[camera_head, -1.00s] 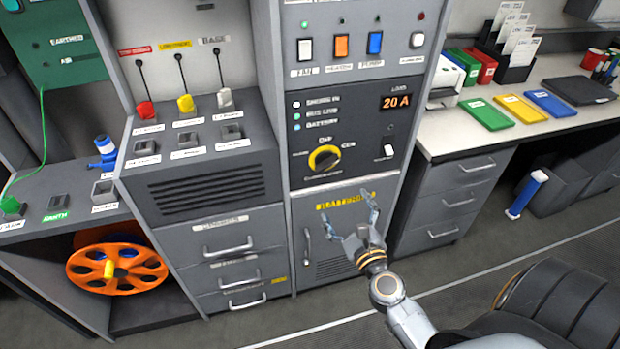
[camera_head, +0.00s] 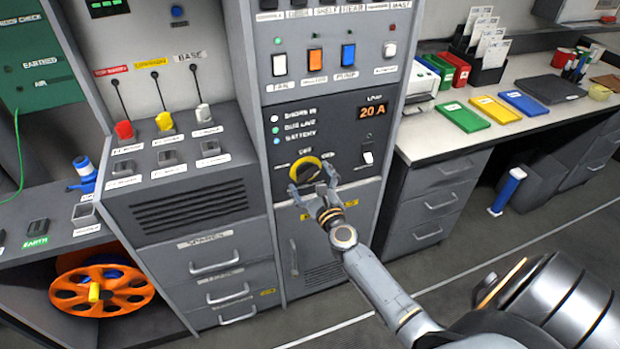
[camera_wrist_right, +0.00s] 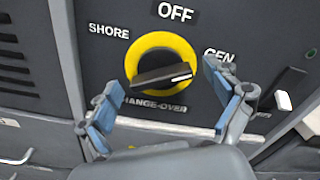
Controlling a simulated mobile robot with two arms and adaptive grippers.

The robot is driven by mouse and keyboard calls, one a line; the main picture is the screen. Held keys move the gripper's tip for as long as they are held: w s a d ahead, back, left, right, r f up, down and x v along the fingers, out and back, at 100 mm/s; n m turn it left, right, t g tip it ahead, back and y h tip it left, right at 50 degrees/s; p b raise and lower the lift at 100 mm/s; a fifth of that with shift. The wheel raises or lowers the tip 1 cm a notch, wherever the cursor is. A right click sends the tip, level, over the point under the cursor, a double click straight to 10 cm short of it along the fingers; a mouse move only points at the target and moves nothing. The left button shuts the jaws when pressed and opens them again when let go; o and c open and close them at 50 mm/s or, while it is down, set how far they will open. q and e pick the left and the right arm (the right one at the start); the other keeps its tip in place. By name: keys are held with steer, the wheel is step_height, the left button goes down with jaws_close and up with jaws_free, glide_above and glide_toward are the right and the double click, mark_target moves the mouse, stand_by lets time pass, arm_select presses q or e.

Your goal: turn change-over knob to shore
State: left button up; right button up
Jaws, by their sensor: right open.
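The change-over knob (camera_head: 306,168) is a black bar on a yellow ring on the dark panel, below the "20 A" display. In the right wrist view the knob (camera_wrist_right: 162,76) lies nearly level, its white mark at the right end, on the GEN side. SHORE (camera_wrist_right: 109,31) is printed to its upper left, OFF above and GEN to the right. My right gripper (camera_head: 312,183) is open in front of the knob's lower part. In the wrist view its fingers (camera_wrist_right: 160,90) stand either side of the knob with gaps, apparently holding nothing. My left gripper is out of view.
A white switch (camera_head: 368,158) sits right of the knob. Coloured rocker switches (camera_head: 315,61) are above. A cabinet door (camera_head: 325,240) is below. The lever console (camera_head: 190,190) juts out at left, and the desk (camera_head: 450,140) stands at right.

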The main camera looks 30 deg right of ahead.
steer(key=shift+c, duration=0.2)
steer(key=c, duration=1.1)
